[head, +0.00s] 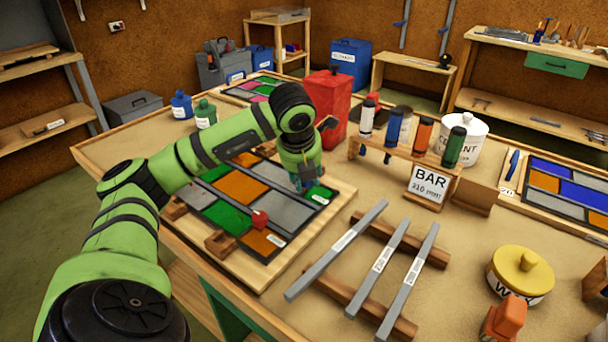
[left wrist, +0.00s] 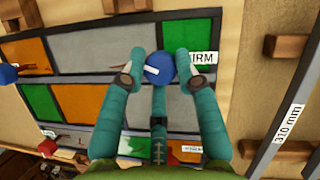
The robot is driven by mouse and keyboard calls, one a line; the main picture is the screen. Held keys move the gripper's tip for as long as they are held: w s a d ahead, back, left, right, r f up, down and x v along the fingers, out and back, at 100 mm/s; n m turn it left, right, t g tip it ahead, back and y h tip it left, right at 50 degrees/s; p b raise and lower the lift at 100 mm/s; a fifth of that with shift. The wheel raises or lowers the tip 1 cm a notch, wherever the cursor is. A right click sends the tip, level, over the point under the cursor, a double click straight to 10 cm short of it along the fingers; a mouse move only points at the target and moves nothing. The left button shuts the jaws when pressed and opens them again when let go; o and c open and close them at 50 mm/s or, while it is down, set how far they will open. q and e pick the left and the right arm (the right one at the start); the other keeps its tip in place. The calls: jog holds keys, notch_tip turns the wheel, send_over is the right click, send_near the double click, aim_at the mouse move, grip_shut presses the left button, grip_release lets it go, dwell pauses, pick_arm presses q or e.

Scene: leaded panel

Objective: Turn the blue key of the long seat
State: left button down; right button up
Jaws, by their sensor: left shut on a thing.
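The leaded panel (head: 227,187) of green, orange and grey panes lies on a wooden board. It also shows in the left wrist view (left wrist: 90,49). The blue key (left wrist: 159,68) sits on the panel beside a white label ending in "IRM" (left wrist: 201,57). My left gripper (head: 303,184) reaches down at the panel's far right part. In the left wrist view its teal fingers (left wrist: 160,75) are shut on the blue key, one on each side. The fingers and arm hide the key in the head view. My right gripper is not in view.
A red knob (head: 259,218) stands on the panel's near side; another blue knob (left wrist: 8,74) shows at the left wrist view's edge. Several grey bars (head: 383,258) lie on wooden rests to the right. A rack of coloured tubes (head: 420,152) and a red can (head: 328,100) stand behind.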

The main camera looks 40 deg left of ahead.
pick_arm(q)
jog(key=shift+w+r+n+y, duration=0.15)
jog(key=shift+n+y, duration=0.1)
jog(key=shift+n, duration=0.5)
jog(key=shift+w+r+n+y, duration=0.1)
jog(key=shift+n+y, duration=0.15)
jog(key=shift+n, duration=0.5)
jog(key=c, duration=1.1)
grip_release()
jog(key=shift+o, duration=0.8)
jog(key=shift+f, duration=0.1)
jog(key=shift+s+d, duration=0.1)
jog(key=v, duration=1.2)
jog(key=shift+w, duration=0.35)
